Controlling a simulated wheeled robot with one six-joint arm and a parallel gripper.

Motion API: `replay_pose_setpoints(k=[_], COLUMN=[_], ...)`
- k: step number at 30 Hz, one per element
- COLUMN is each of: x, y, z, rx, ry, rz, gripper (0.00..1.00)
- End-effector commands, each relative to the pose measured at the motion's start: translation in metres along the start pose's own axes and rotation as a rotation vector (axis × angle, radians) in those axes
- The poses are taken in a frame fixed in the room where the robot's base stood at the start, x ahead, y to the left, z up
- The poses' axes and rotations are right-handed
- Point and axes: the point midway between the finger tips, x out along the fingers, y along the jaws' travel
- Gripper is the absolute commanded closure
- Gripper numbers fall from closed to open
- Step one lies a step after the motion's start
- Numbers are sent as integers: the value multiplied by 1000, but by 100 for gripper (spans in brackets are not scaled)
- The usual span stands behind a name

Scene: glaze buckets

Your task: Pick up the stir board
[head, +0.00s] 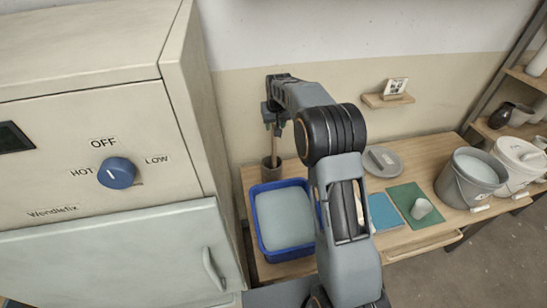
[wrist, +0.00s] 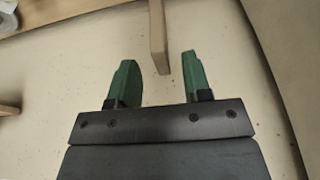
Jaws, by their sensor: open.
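The stir board (head: 276,148) is a pale wooden stick standing upright in a dark grey pot (head: 271,173) at the back left of the bench in the head view. It also shows in the wrist view (wrist: 158,35), its end between the two green fingertips in the picture. My gripper (head: 273,116) is at the top of the board in the head view. In the wrist view my gripper (wrist: 158,62) is open, with a gap on both sides of the board. I cannot tell how deep the board sits between the fingers.
A blue tub (head: 257,225) stands in front of the pot, and a beige cabinet (head: 130,140) is close on the left. A grey disc lid (head: 383,161), a green mat (head: 402,194), a grey bucket (head: 452,190) and a white bucket (head: 507,185) are to the right.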

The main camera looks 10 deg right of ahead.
Motion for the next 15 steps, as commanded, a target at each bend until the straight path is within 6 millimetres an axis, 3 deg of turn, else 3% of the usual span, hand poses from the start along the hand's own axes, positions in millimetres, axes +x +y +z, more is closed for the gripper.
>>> replay_pose_setpoints(k=[15], x=[51], y=[-1], z=[0], rx=[0], ry=[0], rz=[0], gripper=[55])
